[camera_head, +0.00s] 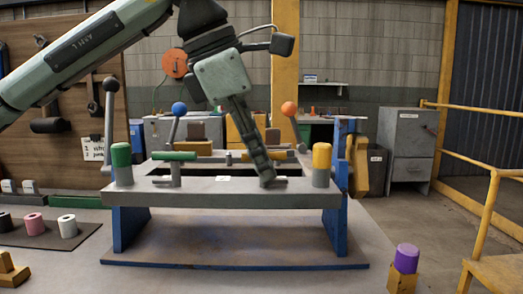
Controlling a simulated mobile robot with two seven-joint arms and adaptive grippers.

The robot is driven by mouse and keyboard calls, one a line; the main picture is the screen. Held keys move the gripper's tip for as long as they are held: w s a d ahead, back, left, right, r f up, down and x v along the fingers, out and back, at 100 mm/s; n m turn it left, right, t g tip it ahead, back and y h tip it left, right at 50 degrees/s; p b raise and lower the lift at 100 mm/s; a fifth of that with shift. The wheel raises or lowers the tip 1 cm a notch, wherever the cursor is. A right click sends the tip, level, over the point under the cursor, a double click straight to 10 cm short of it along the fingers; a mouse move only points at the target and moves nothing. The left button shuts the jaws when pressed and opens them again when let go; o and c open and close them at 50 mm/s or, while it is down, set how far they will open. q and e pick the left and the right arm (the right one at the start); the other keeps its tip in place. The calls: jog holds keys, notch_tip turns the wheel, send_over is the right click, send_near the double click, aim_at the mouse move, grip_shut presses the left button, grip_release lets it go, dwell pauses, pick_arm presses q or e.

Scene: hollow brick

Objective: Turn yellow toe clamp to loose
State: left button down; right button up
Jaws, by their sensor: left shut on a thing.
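The yellow toe clamp (283,155) is on the right half of the grey fixture plate. Its yellow bar shows on either side of my left gripper, and its post is mostly hidden behind the fingers. My left gripper (266,176) comes down from above, pointing down and slightly right. Its fingers are shut on the yellow toe clamp, low over the plate. The exact finger contact is hard to see. My right gripper is not in view.
The fixture plate (225,197) stands on blue legs. A green toe clamp (175,156) is to the left. Green (121,155) and yellow (322,156) capped posts stand at the ends. Levers with blue (179,108) and orange (289,108) balls rise behind.

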pick_arm(q)
jog(key=shift+m+g+p, duration=0.3)
jog(key=shift+m, duration=0.5)
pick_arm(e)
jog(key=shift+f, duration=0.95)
pick_arm(q)
jog(key=c, duration=1.5)
grip_release()
jog(key=shift+o, duration=0.2)
jog(key=shift+a+r, duration=0.15)
jog(key=shift+r, duration=0.1)
jog(key=v, duration=1.1)
jog(key=shift+a+r, duration=0.15)
jog(key=shift+a, duration=0.1)
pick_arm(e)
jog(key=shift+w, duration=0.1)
